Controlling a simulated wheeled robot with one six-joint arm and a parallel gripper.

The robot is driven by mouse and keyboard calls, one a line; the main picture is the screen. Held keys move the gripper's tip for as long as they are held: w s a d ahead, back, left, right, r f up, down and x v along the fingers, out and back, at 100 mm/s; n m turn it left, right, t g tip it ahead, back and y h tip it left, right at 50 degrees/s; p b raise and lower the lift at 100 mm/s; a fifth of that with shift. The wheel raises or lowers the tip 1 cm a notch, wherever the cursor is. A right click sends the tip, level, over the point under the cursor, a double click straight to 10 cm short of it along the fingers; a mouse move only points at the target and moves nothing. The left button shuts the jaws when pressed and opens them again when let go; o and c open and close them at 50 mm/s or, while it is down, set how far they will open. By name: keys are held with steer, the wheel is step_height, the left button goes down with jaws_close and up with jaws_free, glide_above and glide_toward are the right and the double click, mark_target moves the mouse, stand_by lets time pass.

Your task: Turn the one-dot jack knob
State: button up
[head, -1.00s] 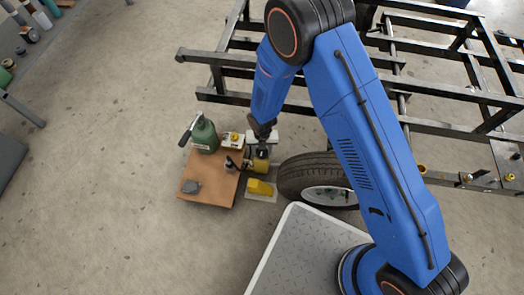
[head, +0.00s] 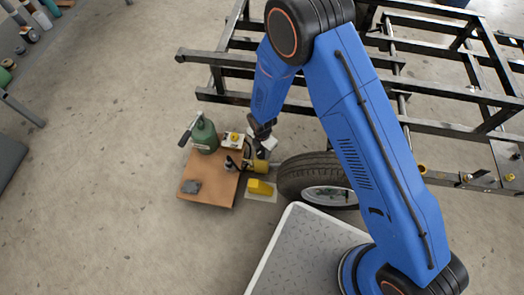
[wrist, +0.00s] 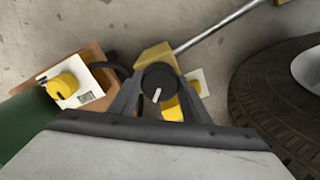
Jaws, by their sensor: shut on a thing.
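A black round knob (wrist: 158,81) with a white pointer line sits on a yellow jack body (wrist: 155,57) in the wrist view. My gripper (wrist: 158,92) is shut on this knob, one finger on each side. I cannot make out a dot marking on it. A steel rod (wrist: 217,27) runs from the jack body to the upper right. In the head view my gripper (head: 259,152) is over the yellow jack (head: 261,166) at the board's right edge, and my wrist partly hides the knob.
A yellow block (head: 260,187) stands in front. Floor at left is open.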

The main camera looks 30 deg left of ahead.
mark_target(262, 151)
steer(key=m, duration=1.3)
steer(key=shift+m, duration=0.4)
steer(key=m, duration=1.1)
steer(key=shift+m, duration=0.3)
steer(key=o, duration=1)
steer(key=shift+o, duration=0.2)
step_height(262, 151, up, 17)
steer(key=shift+r, duration=0.2)
